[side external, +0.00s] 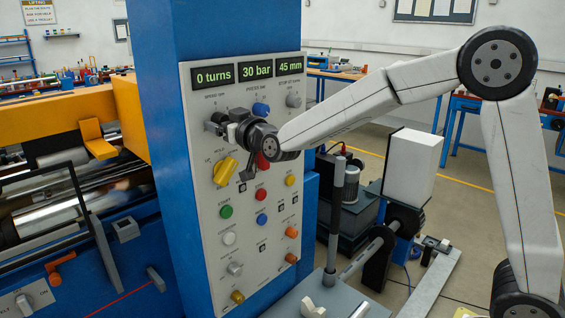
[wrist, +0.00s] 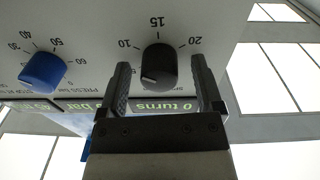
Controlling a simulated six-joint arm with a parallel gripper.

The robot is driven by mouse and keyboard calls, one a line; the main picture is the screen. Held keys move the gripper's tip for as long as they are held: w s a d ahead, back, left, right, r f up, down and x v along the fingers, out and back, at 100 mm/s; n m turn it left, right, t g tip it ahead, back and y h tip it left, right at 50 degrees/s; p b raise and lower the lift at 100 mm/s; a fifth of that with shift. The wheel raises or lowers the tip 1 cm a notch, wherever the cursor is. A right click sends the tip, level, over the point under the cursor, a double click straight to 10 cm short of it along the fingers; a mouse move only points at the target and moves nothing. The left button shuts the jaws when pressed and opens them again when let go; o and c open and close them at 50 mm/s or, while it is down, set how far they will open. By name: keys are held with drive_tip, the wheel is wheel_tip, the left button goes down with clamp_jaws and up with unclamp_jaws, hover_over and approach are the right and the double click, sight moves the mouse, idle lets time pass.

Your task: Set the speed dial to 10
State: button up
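The speed dial (wrist: 158,66) is a black round knob in the upper middle of the wrist view. The marks 10, 15 and 20 show around its far side. A pale pointer line on the knob points to the lower left, away from the 10 mark; the number there is hidden or out of sight. My gripper (wrist: 160,62) is open, one finger on each side of the dial, with small gaps visible between fingers and knob. In the side view my gripper (side external: 217,127) is at the upper left of the panel, largely covering the dial.
A blue knob (wrist: 43,71) marked 30 to 60 sits left of the dial in the wrist view. The grey panel (side external: 207,270) carries a yellow knob (side external: 225,171) below my gripper and several coloured buttons. Displays read 0 turns (side external: 214,76), 30 bar and 45 mm.

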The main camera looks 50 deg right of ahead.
drive_tip(key=shift+s, duration=0.15)
drive_tip(key=s, duration=0.7)
drive_tip(key=shift+s+f, duration=0.2)
drive_tip(key=shift+s, duration=0.05)
idle(0.3)
drive_tip(key=shift+a, duration=0.1)
drive_tip(key=s+d+f+g+y, duration=0.1)
drive_tip(key=s+f+g, duration=0.3)
drive_tip(key=f, duration=0.4)
drive_tip(key=s+d+f+g, duration=0.2)
drive_tip(key=s+f+g, duration=0.25)
drive_tip(key=f, duration=0.35)
drive_tip(key=s+d+f+g, duration=0.2)
drive_tip(key=s+f+g, duration=0.5)
drive_tip(key=s, duration=0.7)
wheel_tip(320, 180, down, 2)
drive_tip(key=shift+s+d+f+h, duration=0.15)
drive_tip(key=shift+s+h, duration=0.15)
